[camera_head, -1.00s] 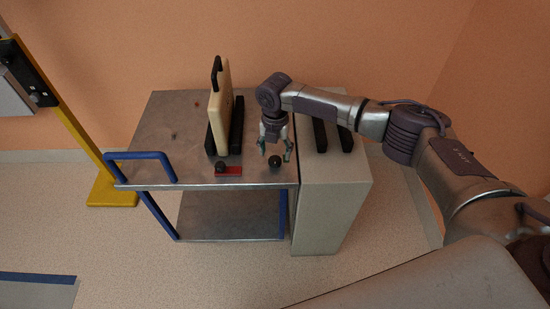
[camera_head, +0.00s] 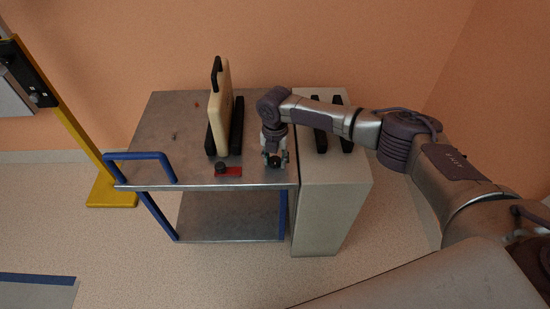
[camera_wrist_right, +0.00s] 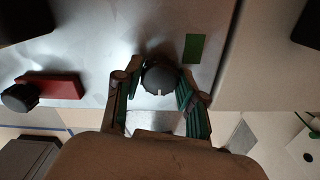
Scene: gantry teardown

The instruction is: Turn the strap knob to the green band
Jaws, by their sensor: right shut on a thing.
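A round black knob (camera_wrist_right: 160,77) with a pale pointer mark sits on the metal cart top. The mark points to the bottom of the right wrist view, towards my palm. My right gripper (camera_head: 274,162) points down over it, its fingers shut on the knob from both sides. The green band (camera_wrist_right: 194,48) is a small flat patch on the cart top, up and right of the knob and apart from it. A second black knob (camera_wrist_right: 19,97) sits at the end of a red strip (camera_wrist_right: 53,87); it also shows in the head view (camera_head: 221,168). My left gripper is not in view.
A cream panel (camera_head: 222,105) with a black handle stands upright between black rails on the cart (camera_head: 168,120). A grey cabinet (camera_head: 335,200) adjoins the cart at right. A blue handle (camera_head: 140,156) and yellow post (camera_head: 80,135) are at left.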

